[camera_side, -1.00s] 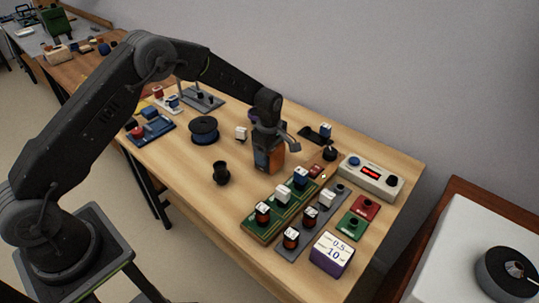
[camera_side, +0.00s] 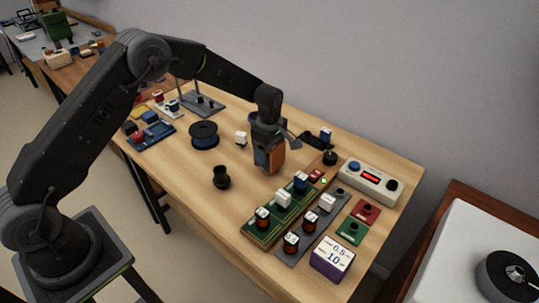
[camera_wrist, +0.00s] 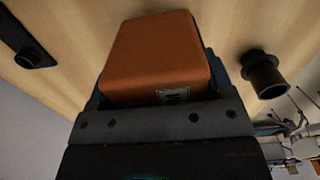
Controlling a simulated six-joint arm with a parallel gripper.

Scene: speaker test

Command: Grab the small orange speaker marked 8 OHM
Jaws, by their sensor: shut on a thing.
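My gripper (camera_side: 268,150) is shut on an orange box-shaped speaker (camera_side: 276,160) over the middle of the wooden table. In the wrist view the speaker's broad orange face (camera_wrist: 158,48) fills the space ahead of my gripper (camera_wrist: 155,75), with dark finger parts along its sides. A small dark label with pale marks is partly visible at its lower edge; I cannot read it. I cannot tell whether the speaker's underside touches the table.
A black spool-shaped part (camera_side: 221,177) stands left of the speaker. Green and grey boards with several components lie to the front right. A white instrument box (camera_side: 370,180) with a red display is at the right, and a black reel (camera_side: 204,134) at the back left.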

